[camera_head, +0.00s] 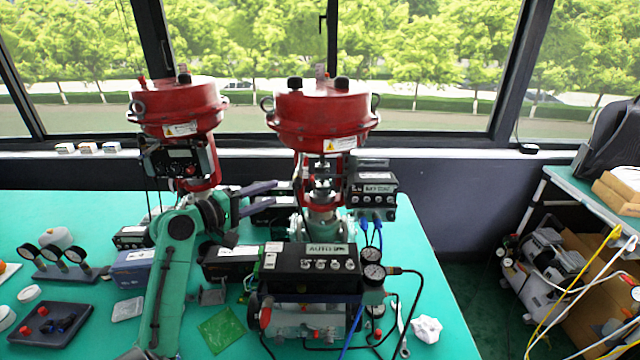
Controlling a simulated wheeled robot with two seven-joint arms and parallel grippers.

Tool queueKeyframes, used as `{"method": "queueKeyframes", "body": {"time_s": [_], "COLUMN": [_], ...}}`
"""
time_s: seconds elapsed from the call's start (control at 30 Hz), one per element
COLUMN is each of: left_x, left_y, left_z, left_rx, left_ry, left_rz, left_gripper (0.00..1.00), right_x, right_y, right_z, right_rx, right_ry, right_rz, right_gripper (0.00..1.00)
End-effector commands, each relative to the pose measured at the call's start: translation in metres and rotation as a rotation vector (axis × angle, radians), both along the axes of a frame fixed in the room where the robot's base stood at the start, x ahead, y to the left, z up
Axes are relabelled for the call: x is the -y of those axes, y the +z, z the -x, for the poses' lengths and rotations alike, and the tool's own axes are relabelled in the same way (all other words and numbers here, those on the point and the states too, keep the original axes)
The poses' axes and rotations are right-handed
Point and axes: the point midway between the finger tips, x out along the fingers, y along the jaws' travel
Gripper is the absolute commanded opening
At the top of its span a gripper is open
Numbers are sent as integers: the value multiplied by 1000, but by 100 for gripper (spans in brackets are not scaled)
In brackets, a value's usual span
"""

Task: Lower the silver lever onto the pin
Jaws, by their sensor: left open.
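My left arm rises from the bottom left, and its left gripper (272,196) points right with its two dark fingers apart. It is to the left of the stem of the middle red-topped valve (321,115), and no object shows between the fingers. Some silver metal parts (322,190) show around this valve's stem, below the red cap. I cannot tell which of them is the silver lever, and the pin is too small or hidden to make out. My right gripper is not in view.
A second red-topped valve (178,108) stands behind my left arm. A black AUTO-labelled box (312,268) with gauges and hoses stands in front of the middle valve. Gauges, a dark tray (50,324) and a green board (222,330) lie on the green table (440,310).

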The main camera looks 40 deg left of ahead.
Motion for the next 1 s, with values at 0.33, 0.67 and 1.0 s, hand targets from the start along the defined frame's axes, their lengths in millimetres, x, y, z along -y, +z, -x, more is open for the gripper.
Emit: {"method": "queueKeyframes", "body": {"time_s": [0.33,0.67,1.0], "left_x": [12,18,19], "left_y": [-3,-15,-16], "left_z": [-85,-134,-135], "left_rx": [-3,-4,-5], "left_ry": [-3,-1,-1], "left_rz": [-2,-6,-7], "left_gripper": [46,46,0], "right_x": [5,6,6], "right_y": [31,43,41], "right_z": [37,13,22], "right_rx": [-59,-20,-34], "right_ry": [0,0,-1], "right_rz": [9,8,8], "right_gripper": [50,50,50]}}
